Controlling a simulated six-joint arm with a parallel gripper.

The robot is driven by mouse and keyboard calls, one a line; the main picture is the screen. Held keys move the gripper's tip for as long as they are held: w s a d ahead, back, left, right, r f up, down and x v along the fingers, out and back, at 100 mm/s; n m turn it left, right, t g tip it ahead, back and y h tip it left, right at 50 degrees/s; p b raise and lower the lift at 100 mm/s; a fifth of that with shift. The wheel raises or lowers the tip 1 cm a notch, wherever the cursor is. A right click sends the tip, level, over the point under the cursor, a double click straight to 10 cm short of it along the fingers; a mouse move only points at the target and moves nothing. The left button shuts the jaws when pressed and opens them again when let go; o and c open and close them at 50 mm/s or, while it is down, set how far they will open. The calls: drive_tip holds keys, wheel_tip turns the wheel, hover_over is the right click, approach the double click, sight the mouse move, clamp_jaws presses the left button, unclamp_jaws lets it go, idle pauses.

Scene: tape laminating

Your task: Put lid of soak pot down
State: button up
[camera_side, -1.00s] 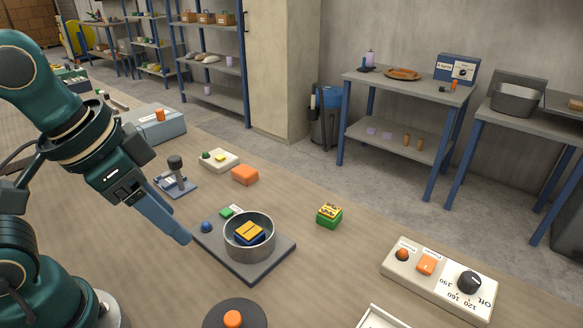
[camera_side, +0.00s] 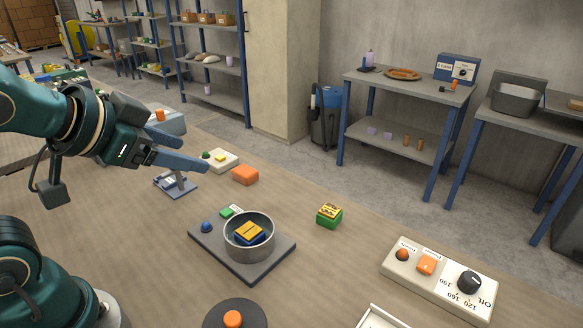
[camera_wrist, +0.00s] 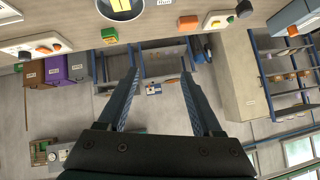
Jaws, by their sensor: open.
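The soak pot (camera_side: 267,240) is a round grey metal pot on a dark plate (camera_side: 270,270). It stands uncovered, with a yellow and blue block (camera_side: 249,233) inside. The lid (camera_side: 208,319), a dark disc with an orange knob, lies on the table at the bottom edge of the side view, apart from the pot and partly cut off. My gripper (camera_side: 205,154) is open and empty, above the table behind and left of the pot. Its spread fingers also show in the wrist view (camera_wrist: 160,72), where part of the pot (camera_wrist: 139,10) shows at the top.
A control panel (camera_side: 440,281) with knobs is at the right. A yellow-and-green block (camera_side: 329,216), an orange block (camera_side: 245,175) and a small stand (camera_side: 175,184) are on the table. The table between pot and panel is mostly clear.

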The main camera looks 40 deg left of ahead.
sight(231, 317)
drive_tip(key=w+r+m+t, duration=0.3)
drive_tip(key=w+m, duration=0.1)
drive_tip(key=w, duration=0.2)
drive_tip(key=w+d+f+m+h, duration=0.4)
drive_tip(key=m+h, duration=0.2)
drive_tip(key=m, duration=0.2)
drive_tip(key=s+d+f+m+g+h, duration=0.1)
drive_tip(key=s+f+g+h, duration=0.1)
drive_tip(key=s+f+g, duration=0.2)
drive_tip(key=s+d+f+m+g+h, duration=0.1)
drive_tip(key=s+f+m+g+h, duration=0.1)
drive_tip(key=s+f+g+h, duration=0.1)
drive_tip(key=s+d+f+m+g+h, duration=0.1)
drive_tip(key=s+f+m+g+h, duration=0.1)
drive_tip(key=s+f+g, duration=0.4)
drive_tip(key=shift+s+d+f+h, duration=0.15)
drive_tip(key=shift+s+f+h, duration=0.2)
drive_tip(key=shift+f, duration=0.35)
drive_tip(key=shift+s+d+f+h, duration=0.1)
drive_tip(key=shift+s+f+h, duration=0.15)
drive_tip(key=shift+s+f, duration=0.3)
drive_tip(key=shift+f, duration=0.3)
drive_tip(key=shift+x, duration=2.55)
drive_tip(key=shift+a, duration=0.1)
clamp_jaws()
